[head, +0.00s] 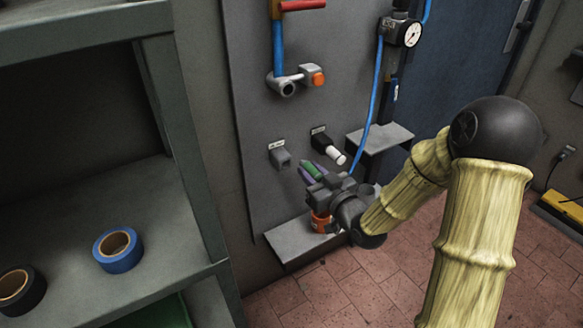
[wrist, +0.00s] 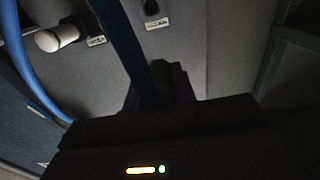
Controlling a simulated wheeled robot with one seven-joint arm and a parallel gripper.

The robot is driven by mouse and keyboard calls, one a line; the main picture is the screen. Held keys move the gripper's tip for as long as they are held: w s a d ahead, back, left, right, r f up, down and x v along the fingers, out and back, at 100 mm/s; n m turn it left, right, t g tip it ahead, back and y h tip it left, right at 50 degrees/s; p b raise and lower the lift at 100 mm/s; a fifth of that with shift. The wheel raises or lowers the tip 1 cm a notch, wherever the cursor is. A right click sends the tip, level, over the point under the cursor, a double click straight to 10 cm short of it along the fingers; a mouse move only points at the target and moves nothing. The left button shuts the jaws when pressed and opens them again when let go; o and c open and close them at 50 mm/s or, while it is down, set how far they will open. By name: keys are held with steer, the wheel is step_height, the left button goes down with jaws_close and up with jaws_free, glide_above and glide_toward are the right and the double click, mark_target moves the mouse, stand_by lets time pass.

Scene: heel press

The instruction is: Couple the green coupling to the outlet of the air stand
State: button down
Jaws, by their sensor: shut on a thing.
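The green coupling (head: 312,170) is between the fingers of my gripper (head: 310,173), in front of the grey wall panel. In the wrist view a dark green part of it (wrist: 160,72) shows between the jaws, partly covered by a blue hose (wrist: 122,40). The hose (head: 376,95) hangs from near the round gauge (head: 411,34) down to my gripper; its lower end is hidden. Two labelled fittings are on the panel: a grey one (head: 281,156) and a black one with a white cylinder (head: 335,155). I cannot tell which part is the air stand's outlet.
A grey pipe fitting with an orange knob (head: 317,77) and a red lever (head: 303,5) are higher on the panel. Small grey shelves stick out at right (head: 385,136) and below (head: 292,240). An orange object (head: 320,221) is under my gripper. Tape rolls lie on the left rack.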

mark_target(312, 167)
step_height(312, 167, up, 17)
steer(key=p, duration=1.2)
steer(key=shift+r, duration=0.15)
stand_by(0.8)
steer(key=shift+w, duration=0.1)
steer(key=shift+x, duration=2.4)
steer(key=shift+b, duration=0.65)
stand_by(0.6)
steer(key=shift+x, duration=0.85)
stand_by(0.5)
